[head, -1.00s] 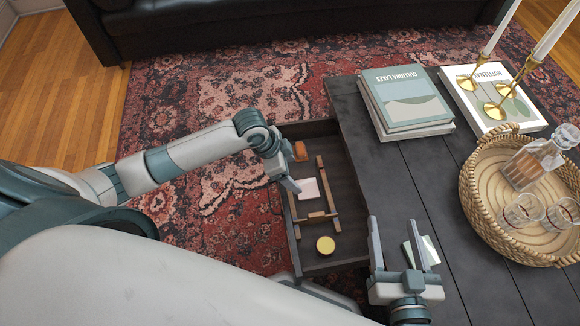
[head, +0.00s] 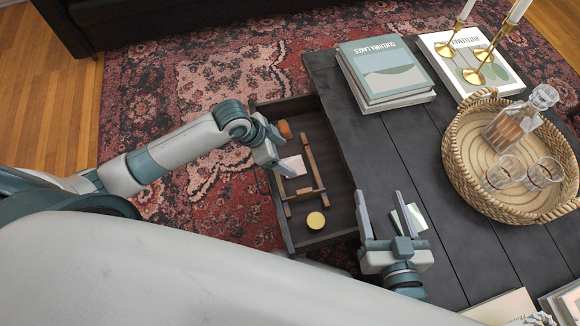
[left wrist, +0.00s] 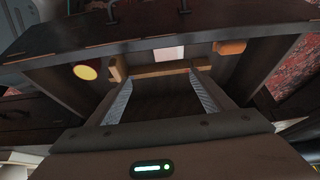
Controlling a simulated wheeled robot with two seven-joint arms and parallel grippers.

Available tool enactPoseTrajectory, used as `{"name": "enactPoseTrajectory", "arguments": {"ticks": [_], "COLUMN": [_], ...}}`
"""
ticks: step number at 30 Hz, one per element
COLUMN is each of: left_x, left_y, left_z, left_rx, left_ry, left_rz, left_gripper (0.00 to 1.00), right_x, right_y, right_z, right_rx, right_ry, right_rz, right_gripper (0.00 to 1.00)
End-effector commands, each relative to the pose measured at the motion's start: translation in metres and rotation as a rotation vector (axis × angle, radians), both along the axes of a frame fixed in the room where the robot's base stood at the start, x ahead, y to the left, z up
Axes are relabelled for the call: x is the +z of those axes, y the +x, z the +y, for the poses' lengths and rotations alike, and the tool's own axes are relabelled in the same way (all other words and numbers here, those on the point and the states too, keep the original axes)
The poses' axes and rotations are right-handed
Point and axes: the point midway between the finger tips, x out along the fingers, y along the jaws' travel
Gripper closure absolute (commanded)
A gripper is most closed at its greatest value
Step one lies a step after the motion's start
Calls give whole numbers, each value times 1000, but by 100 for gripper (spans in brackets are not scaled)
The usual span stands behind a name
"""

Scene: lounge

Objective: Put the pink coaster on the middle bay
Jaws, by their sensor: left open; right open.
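A pale pinkish square, which I take as the pink coaster (head: 293,165), shows in the open drawer (head: 339,180), beside a long wooden rail (head: 312,160). It also shows in the left wrist view (left wrist: 169,54), just beyond a wooden rail, between an orange item and a yellow disc. My left gripper (head: 279,157) is open at the drawer's left side, close to the coaster and partly covering it in the head view. I cannot tell if they touch. In the left wrist view, no object shows between its fingers (left wrist: 161,82). My right gripper (head: 384,207) is open over the table's near edge.
The drawer also holds a yellow round item (head: 316,220) and an orange item (head: 284,129). The dark table (head: 420,170) carries books (head: 388,72), a woven tray (head: 456,165) with a decanter and glasses, and brass candlesticks. A pale green-white card (head: 412,217) lies by my right gripper.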

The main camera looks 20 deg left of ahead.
Motion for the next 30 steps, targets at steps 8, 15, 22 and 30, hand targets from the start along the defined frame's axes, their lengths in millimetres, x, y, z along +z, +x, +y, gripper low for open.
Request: {"name": "enactPoseTrajectory", "arguments": {"ticks": [8,15,22,30], "left_x": [12,56,103,133], "left_y": [-41,-72,-98,-116], "left_z": [-81,-112,-97,-73], "left_rx": [114,306,511,628], "left_ry": [-253,-466,-581,-607], "left_rz": [-144,-312,-477,-590], "left_gripper": [25,25,25,25], "right_x": [0,0,0,0], "right_y": [0,0,0,0], "right_z": [0,0,0,0], "right_rx": [0,0,1,1], "right_ry": [0,0,1,1], "right_rz": [-1,-1,-1,-1], "right_gripper": [40,40,40,40]}}
